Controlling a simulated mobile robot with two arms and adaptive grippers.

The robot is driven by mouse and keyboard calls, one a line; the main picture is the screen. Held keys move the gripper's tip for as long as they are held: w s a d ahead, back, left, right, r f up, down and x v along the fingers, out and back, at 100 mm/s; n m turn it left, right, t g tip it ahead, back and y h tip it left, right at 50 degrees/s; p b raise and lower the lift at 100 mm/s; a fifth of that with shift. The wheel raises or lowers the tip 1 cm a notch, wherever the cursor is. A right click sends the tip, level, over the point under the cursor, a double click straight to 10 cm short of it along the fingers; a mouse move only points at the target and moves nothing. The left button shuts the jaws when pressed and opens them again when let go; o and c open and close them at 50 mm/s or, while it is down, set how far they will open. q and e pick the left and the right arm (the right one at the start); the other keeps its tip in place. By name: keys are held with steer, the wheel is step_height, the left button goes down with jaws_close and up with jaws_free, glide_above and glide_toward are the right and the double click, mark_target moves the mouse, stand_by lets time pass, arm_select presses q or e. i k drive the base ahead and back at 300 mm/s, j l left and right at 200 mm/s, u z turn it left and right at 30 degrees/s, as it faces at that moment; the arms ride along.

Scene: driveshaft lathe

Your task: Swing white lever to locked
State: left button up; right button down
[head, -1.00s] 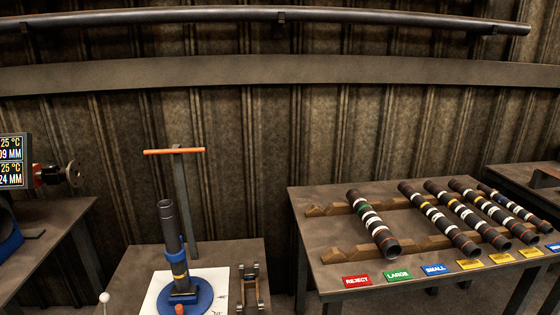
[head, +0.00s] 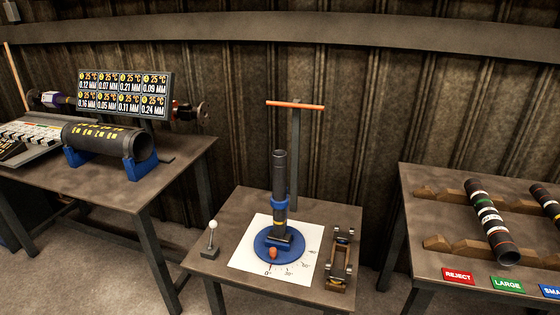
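The white lever (head: 213,228) is a thin stem with a white ball on top, standing nearly upright from a small dark base at the left front of the middle table. To its right, a dark tube (head: 279,185) with a blue collar stands upright on a round blue base (head: 262,246) over a white sheet with an angle scale. An orange knob sits at the front of that base, near the 0° mark. No locked marking is legible by the lever. Neither of my grippers is in view.
The middle table (head: 235,210) also holds a dark cradle (head: 341,258) at right and a post with an orange crossbar (head: 295,105). A left table carries a large tube (head: 95,138) and a display (head: 124,93). A right table holds banded shafts (head: 490,222) and labels.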

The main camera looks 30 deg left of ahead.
mark_target(212, 224)
steer(key=k+u, duration=0.1)
steer(key=u, duration=1.35)
